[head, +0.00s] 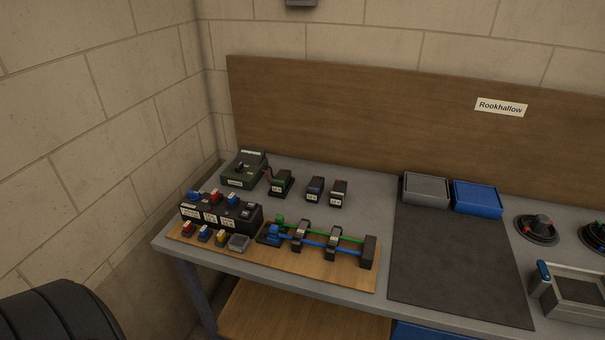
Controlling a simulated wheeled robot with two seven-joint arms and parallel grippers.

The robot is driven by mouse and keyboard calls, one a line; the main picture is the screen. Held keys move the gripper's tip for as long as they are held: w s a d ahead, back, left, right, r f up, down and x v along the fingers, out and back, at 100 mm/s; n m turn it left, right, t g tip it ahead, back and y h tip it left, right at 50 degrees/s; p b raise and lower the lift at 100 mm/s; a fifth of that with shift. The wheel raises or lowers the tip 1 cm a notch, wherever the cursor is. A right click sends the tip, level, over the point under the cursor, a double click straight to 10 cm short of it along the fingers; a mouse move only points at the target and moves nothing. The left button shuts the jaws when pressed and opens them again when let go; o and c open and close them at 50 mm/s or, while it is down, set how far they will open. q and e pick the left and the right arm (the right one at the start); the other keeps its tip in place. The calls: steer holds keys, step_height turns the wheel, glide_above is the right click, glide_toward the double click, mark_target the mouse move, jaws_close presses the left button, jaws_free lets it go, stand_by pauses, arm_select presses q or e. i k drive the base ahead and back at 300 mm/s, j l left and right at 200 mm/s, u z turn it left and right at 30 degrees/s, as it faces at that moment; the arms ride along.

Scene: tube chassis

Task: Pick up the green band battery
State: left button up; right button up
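The green band battery (280,185) is a small dark block with a green band. It stands toward the back left of the grey bench, beside a dark green box (243,169) with labels. A reddish-brown part shows at its upper left; I cannot tell whether it is attached to the battery. Two similar dark blocks stand to its right, one with a blue band (314,190) and one with a red band (338,194). Neither of my grippers is in view.
In front is a wooden board (350,279) with a black switch box (221,215) and green and blue tubes in clamps. To the right are a dark mat (455,265), a grey tray (426,189) and a blue tray (477,197). A wooden panel (400,115) rises behind.

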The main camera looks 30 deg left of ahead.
mark_target(281, 183)
steer(key=u, duration=1.3)
